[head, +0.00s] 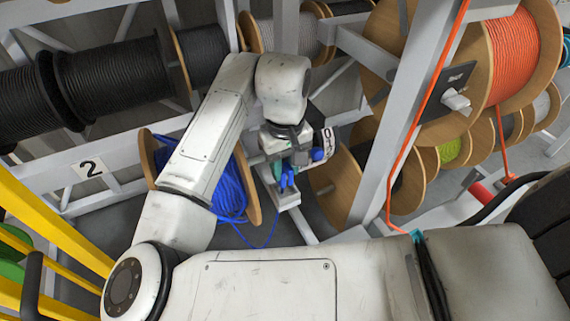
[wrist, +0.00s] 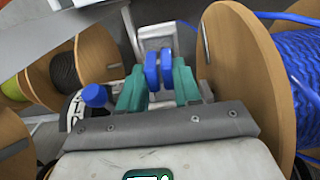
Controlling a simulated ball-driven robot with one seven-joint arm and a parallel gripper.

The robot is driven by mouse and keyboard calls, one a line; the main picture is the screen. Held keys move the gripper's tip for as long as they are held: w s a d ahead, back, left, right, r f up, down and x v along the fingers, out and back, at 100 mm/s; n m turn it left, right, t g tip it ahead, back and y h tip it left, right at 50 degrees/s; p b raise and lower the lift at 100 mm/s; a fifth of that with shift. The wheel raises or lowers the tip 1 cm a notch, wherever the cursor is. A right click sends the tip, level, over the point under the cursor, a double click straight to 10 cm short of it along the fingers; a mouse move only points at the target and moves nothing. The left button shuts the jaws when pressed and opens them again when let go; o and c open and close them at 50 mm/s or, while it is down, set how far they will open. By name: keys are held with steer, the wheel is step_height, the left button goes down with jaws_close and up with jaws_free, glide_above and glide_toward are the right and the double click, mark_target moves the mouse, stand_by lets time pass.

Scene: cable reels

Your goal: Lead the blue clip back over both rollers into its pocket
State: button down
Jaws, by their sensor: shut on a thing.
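My gripper (head: 287,172) has teal fingers, which also show in the wrist view (wrist: 158,84). It is shut on the blue clip (wrist: 152,72), which shows as two rounded blue pieces side by side between the fingertips. In the head view the clip (head: 287,179) is a small blue patch. A thin blue cable hangs from the blue cable reel (head: 254,188) and curves up toward the gripper. A pale grey bracket (wrist: 155,38) lies just beyond the fingertips. I cannot tell whether the clip touches it. I cannot make out the two rollers or the pocket for certain.
The blue reel's wooden flange (wrist: 243,75) stands close right of the gripper in the wrist view. Another wooden reel (head: 337,188) stands to its right in the head view. A grey post (head: 405,115) carries an orange cable beside the orange reel (head: 512,55). Yellow rails (head: 55,225) stand left.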

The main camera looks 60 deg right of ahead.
mark_target(285, 178)
steer(key=shift+f+b, duration=1.05)
steer(key=shift+f, duration=0.9)
steer(key=c, duration=0.7)
jaws_free()
step_height(285, 178, up, 11)
steer(key=shift+f, duration=0.1)
steer(key=shift+s, duration=0.1)
